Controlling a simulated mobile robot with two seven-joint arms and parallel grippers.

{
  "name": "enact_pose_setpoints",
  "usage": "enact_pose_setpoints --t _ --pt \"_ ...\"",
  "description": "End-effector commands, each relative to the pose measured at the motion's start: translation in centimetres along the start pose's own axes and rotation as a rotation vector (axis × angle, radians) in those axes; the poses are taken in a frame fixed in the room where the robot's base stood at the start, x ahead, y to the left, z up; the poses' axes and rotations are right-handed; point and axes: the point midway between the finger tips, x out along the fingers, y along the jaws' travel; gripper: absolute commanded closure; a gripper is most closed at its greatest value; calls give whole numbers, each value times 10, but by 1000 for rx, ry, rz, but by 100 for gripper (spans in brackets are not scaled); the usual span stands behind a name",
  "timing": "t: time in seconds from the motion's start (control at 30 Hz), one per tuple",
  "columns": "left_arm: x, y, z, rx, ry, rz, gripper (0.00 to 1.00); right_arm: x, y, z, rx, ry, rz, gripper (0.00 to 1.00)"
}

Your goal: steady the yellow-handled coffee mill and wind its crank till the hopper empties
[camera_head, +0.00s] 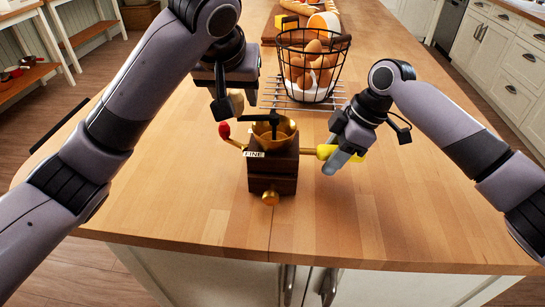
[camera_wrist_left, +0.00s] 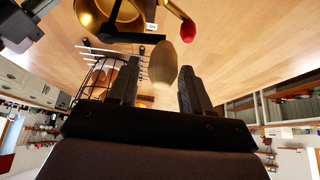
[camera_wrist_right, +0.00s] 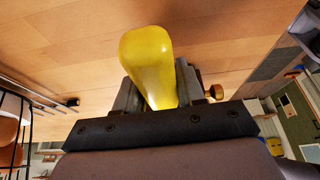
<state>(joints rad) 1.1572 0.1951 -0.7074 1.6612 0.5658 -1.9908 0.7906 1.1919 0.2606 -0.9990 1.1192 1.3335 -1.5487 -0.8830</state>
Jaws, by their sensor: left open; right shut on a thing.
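The coffee mill has a dark wooden body (camera_head: 272,175) and a brass hopper (camera_head: 285,128), and stands upright on the island. Its yellow side handle (camera_head: 325,151) points right; my right gripper (camera_head: 345,154) is shut on it. The handle also fills the right wrist view (camera_wrist_right: 148,60). A black crank arm (camera_wrist_left: 118,37) spans the hopper and ends in a pale wooden knob (camera_wrist_left: 164,65), also visible in the head view (camera_head: 237,101). My left gripper (camera_wrist_left: 158,85) is open, its fingers on either side of the knob's lower end. How much the hopper holds is hidden.
A red-tipped lever (camera_head: 224,130) sticks out left of the mill, close to my left gripper; a "FINE" label (camera_head: 254,154) sits beside it. A wire basket of eggs (camera_head: 312,65) stands on a rack behind the mill. The front and right worktop (camera_head: 400,220) are clear.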

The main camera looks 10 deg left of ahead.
Motion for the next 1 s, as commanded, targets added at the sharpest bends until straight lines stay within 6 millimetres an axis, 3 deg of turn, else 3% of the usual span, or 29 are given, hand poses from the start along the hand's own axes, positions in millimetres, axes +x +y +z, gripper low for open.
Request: enact_pose_setpoints --t 0.6,1.0 --pt "-43 -1 -27 -2 5 -1 51 2 0 2 7 -4 0 100" --pt "-48 -1 -29 -3 3 0 51 2 0 2 7 -4 0 100"
